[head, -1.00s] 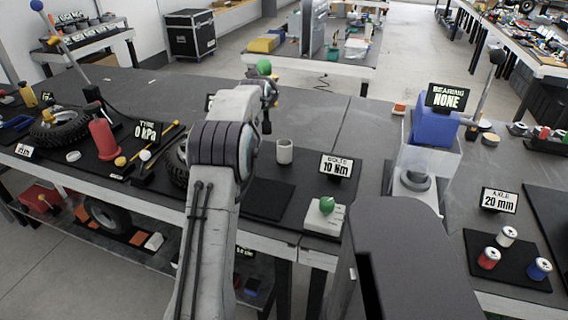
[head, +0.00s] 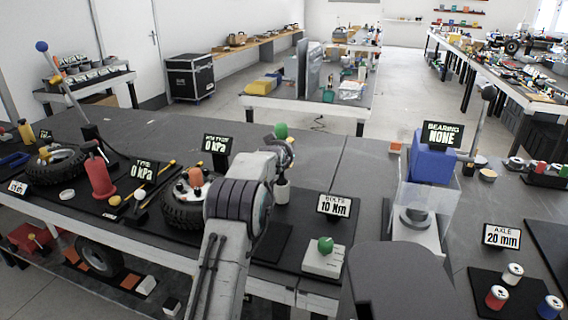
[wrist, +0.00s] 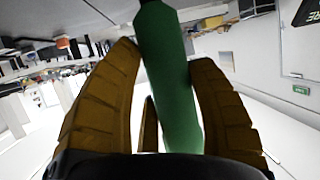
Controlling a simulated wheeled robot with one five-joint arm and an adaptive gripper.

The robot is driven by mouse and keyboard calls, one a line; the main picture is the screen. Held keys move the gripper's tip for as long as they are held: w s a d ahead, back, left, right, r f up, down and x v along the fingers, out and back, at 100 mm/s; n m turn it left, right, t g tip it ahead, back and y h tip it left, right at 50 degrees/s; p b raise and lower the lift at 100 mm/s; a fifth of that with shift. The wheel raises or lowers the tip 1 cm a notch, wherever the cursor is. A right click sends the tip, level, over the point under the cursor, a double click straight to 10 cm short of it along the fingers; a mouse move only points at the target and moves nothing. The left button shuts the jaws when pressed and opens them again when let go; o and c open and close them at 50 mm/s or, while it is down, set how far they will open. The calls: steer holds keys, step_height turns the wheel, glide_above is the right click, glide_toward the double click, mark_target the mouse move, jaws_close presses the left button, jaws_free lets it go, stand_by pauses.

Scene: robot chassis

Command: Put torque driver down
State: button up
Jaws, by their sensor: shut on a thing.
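The torque driver's green handle (wrist: 168,75) stands between the two yellow fingers of my gripper (wrist: 166,58) in the wrist view. My gripper is shut on it. In the head view the green top of the driver (head: 281,130) sticks up above my gripper (head: 286,152). The driver's lower part is hidden by my gripper and arm. A pale round cup (head: 282,191) stands just below my gripper in the picture, partly hidden by my arm. I cannot tell whether the driver touches the cup.
A "10 Nm" bolts sign (head: 334,205) and a white block with a green knob (head: 324,258) stand to the right. A wheel (head: 183,207) is to the left. A clear box with a blue part (head: 432,165) stands further right. Table behind my gripper is bare.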

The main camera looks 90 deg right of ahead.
steer(key=shift+f, duration=1.7)
steer(key=o, duration=0.8)
steer(key=shift+f+b, duration=0.2)
steer(key=shift+b, duration=0.1)
steer(key=o, duration=0.4)
steer(key=shift+o, duration=0.2)
steer(key=shift+a+r, duration=0.15)
steer(key=shift+r, duration=0.05)
steer(key=b+v, duration=0.1)
steer(key=v, duration=1)
steer(key=shift+a+b, duration=0.35)
steer(key=shift+b, duration=0.05)
steer(key=shift+w+r, duration=0.1)
